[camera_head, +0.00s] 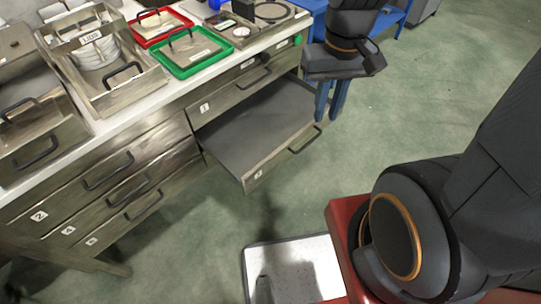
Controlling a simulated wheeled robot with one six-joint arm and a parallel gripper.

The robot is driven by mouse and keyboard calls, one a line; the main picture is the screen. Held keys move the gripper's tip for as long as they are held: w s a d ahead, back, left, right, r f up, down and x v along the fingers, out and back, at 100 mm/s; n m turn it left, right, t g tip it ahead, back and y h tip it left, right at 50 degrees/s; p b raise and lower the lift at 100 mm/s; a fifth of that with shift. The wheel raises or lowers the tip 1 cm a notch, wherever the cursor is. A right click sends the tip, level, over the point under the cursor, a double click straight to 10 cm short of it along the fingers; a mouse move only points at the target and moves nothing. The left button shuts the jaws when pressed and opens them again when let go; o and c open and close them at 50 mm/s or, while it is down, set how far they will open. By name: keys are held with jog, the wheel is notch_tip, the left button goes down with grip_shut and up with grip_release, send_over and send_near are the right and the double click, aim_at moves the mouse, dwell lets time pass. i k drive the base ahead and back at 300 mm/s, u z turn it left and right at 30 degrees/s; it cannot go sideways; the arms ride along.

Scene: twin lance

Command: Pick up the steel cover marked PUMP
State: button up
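No marking that I can read as PUMP shows, so I cannot tell which cover is the named one. A pale panel with a black handle lies in a red-rimmed tray (147,40) on the bench. A similar panel (191,47) with a black handle lies in a green-rimmed tray (173,71). Steel boxy pieces with black handles (40,158) stand at the bench's left end. My gripper (335,70) is at the upper middle, right of the bench and apart from these things.
A steel bin (148,94) labelled LIDS holds white round pieces. An open, empty-looking drawer (258,128) juts from the bench front. A white tray (312,262) is low in front. Green floor at right is clear.

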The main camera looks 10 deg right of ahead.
aim_at(16, 130)
jog(key=u, duration=0.05)
jog(key=i, duration=0.35)
jog(key=u, duration=3.95)
jog(key=i, duration=1.2)
jog(key=z, duration=1.6)
